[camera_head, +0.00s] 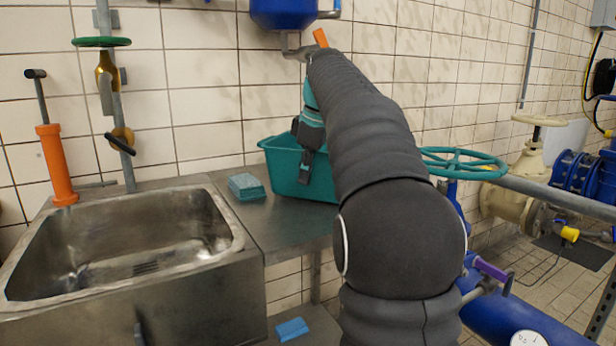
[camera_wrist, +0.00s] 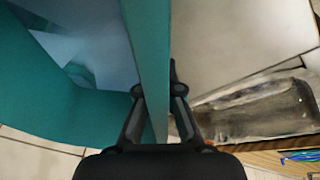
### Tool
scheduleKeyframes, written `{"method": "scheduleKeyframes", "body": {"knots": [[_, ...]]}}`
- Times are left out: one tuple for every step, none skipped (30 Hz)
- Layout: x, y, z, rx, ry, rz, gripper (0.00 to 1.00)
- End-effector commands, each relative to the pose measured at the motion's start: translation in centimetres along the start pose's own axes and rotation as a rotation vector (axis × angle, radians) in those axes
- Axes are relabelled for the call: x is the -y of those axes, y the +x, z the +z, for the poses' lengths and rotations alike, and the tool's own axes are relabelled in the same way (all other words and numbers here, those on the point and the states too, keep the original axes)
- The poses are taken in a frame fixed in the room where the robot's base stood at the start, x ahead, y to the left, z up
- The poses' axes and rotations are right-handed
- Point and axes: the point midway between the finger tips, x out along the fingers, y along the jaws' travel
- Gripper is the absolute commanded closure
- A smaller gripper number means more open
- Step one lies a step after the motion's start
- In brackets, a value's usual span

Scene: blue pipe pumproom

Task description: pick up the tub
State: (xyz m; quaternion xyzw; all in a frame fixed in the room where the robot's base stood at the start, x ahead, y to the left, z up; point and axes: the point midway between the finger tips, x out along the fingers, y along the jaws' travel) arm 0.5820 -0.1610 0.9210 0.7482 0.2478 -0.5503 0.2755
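The tub (camera_head: 283,163) is a teal, open-topped container on the metal counter beside the sink, close to the tiled wall. My arm hides its right part. My gripper (camera_head: 305,180) reaches down at the tub's near side. In the wrist view, the tub's teal wall (camera_wrist: 148,45) runs between the two dark fingers of my gripper (camera_wrist: 155,92). One fingertip is on each side of the wall, and both appear to touch it. The tub's inside shows at the left of that view. I see no clear gap between the tub's base and the counter.
A teal sponge stack (camera_head: 246,187) lies on the counter left of the tub. The steel sink (camera_head: 130,240) is further left, with an orange cylinder (camera_head: 57,165) behind it. A blue cloth or sponge (camera_head: 291,329) lies below. Valves and a teal handwheel (camera_head: 463,163) stand right.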

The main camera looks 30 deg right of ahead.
Motion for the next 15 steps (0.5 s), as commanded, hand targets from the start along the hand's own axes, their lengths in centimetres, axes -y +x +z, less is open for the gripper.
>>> {"method": "scheduleKeyframes", "body": {"knots": [[-0.2,-0.9,-0.2,-0.003,-0.001,0.007,1.00],[-0.2,-1.3,-0.3,-0.004,-0.001,0.008,1.00],[-0.3,-1.7,-0.4,-0.003,-0.001,0.007,1.00],[-0.3,-2.0,-0.5,-0.003,-0.001,0.007,1.00],[-0.4,-2.4,-0.6,-0.004,-0.001,0.008,1.00],[-0.5,-2.8,-0.7,-0.003,-0.001,0.007,1.00],[-0.5,-3.2,-0.8,-0.003,-0.001,0.006,1.00],[-0.7,-3.3,-0.5,-0.003,0.001,0.006,1.00],[-0.9,-3.6,0.0,-0.003,0.002,0.007,1.00],[-1.0,-3.9,0.3,-0.002,0.003,0.006,1.00],[-1.1,-4.2,0.6,-0.002,0.003,0.006,1.00],[-1.4,-4.6,1.0,-0.003,0.003,0.007,1.00],[-1.5,-4.9,1.3,-0.003,0.003,0.007,1.00],[-1.7,-5.2,1.7,-0.003,0.003,0.007,1.00],[-1.9,-5.7,2.2,-0.003,0.003,0.008,1.00]]}}
